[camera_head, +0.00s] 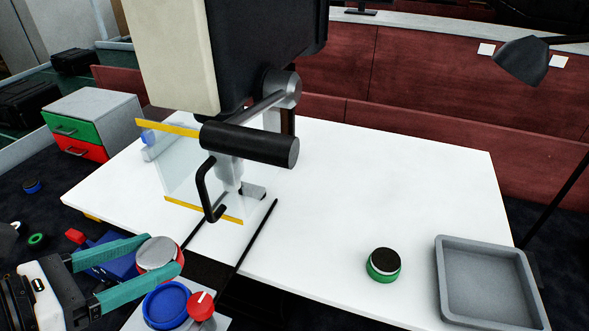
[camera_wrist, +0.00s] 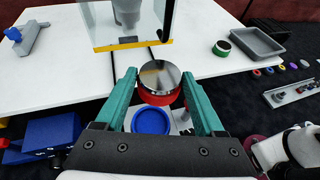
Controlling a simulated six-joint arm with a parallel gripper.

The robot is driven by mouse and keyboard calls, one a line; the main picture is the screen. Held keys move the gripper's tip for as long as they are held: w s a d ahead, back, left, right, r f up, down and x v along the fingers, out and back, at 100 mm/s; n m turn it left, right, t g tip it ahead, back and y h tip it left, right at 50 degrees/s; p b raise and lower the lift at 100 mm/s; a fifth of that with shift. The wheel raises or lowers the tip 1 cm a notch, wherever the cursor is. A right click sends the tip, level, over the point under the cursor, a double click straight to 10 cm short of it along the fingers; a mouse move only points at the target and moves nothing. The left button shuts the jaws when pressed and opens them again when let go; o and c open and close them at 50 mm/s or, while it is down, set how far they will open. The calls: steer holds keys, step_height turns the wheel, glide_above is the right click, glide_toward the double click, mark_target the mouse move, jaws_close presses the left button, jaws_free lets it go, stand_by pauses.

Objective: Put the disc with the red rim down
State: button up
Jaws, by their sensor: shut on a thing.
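The disc with the red rim (camera_head: 157,254) has a shiny grey top and a red side. It also shows in the wrist view (camera_wrist: 159,80), between the two green fingers. My gripper (camera_head: 150,255) is shut on it and holds it at the lower left, near the table's front edge. In the wrist view my gripper (camera_wrist: 160,88) has one finger on each side of the disc. The disc's underside is hidden, and I cannot tell how high it is above what lies below.
A blue round dish (camera_head: 166,303) and a red knob (camera_head: 201,305) are close by the disc. A machine with a clear guard (camera_head: 180,180) stands over the white table (camera_head: 420,170). A green-rimmed disc (camera_head: 383,264) and a grey tray (camera_head: 490,318) are at the right.

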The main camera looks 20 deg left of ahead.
steer(key=w+d+f+m+g+h, duration=0.3)
steer(key=w+d+f+m+h, duration=0.15)
steer(key=w+d, duration=0.5)
steer(key=w+d+r+m+g+h, duration=0.15)
steer(key=w+d, duration=0.25)
steer(key=d, duration=0.6)
steer(key=w+d+r+m+g+h, duration=0.15)
steer(key=w+d, duration=0.35)
steer(key=d, duration=0.5)
steer(key=s+d+r+m+g+h, duration=0.1)
steer(key=s+d+m+g, duration=0.15)
steer(key=d, duration=0.95)
steer(key=s+d+m+g+h, duration=0.1)
steer(key=s+d+m+g, duration=0.15)
steer(key=d, duration=0.85)
steer(key=t, duration=0.1)
glide_above(472, 288)
steer(key=shift+n+y, duration=0.25)
steer(key=f, duration=0.6)
steer(key=shift+s+d+f, duration=0.1)
steer(key=shift+s+d, duration=0.05)
steer(key=shift+d, duration=0.05)
steer(key=shift+w+a+f, duration=0.1)
steer(key=shift+a+f, duration=0.05)
steer(key=shift+f, duration=0.95)
steer(key=shift+w+a+f, duration=0.1)
steer(key=shift+f, duration=1)
steer(key=shift+f, duration=0.1)
